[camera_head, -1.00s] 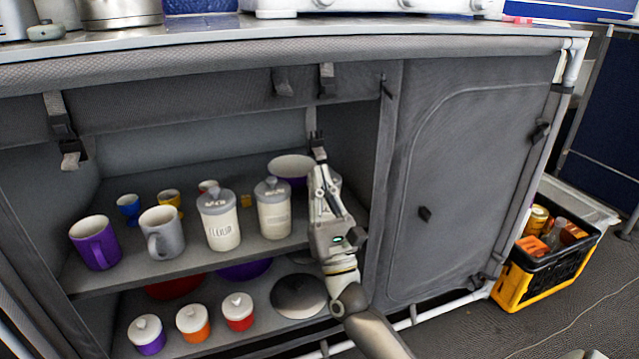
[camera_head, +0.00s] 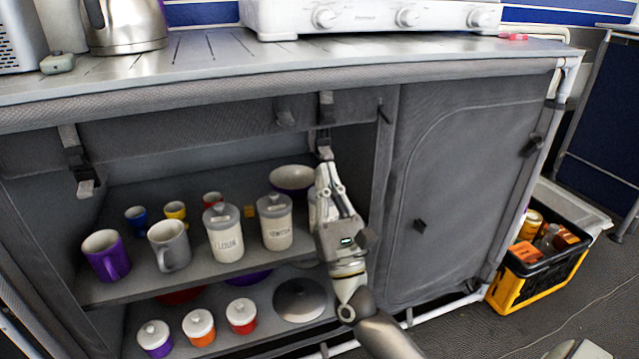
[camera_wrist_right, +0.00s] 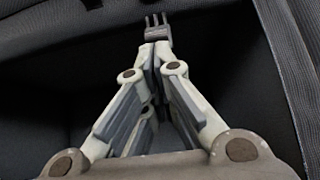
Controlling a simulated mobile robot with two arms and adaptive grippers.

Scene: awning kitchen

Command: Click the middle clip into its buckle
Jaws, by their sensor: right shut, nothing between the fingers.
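The middle dark strap with its buckle (camera_head: 326,108) hangs from the cupboard's upper front edge. A grey clip (camera_head: 323,150) is just below it. In the right wrist view the clip (camera_wrist_right: 157,29) shows its prongs pointing up, right at the fingertips. My right gripper (camera_head: 324,166) is upright under the clip, its fingers shut with nothing held between them; the fingertips also show in the wrist view (camera_wrist_right: 154,50). The clip and buckle are very close in the head view; I cannot tell whether they are joined. My left gripper is not in view.
Another strap with a grey clip (camera_head: 86,187) hangs at left. Jars (camera_head: 275,222), mugs (camera_head: 170,247) and a bowl (camera_head: 292,178) stand on the shelf beside my right gripper. A closed fabric door (camera_head: 460,190) is at right. A yellow-black crate (camera_head: 545,280) stands beyond it.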

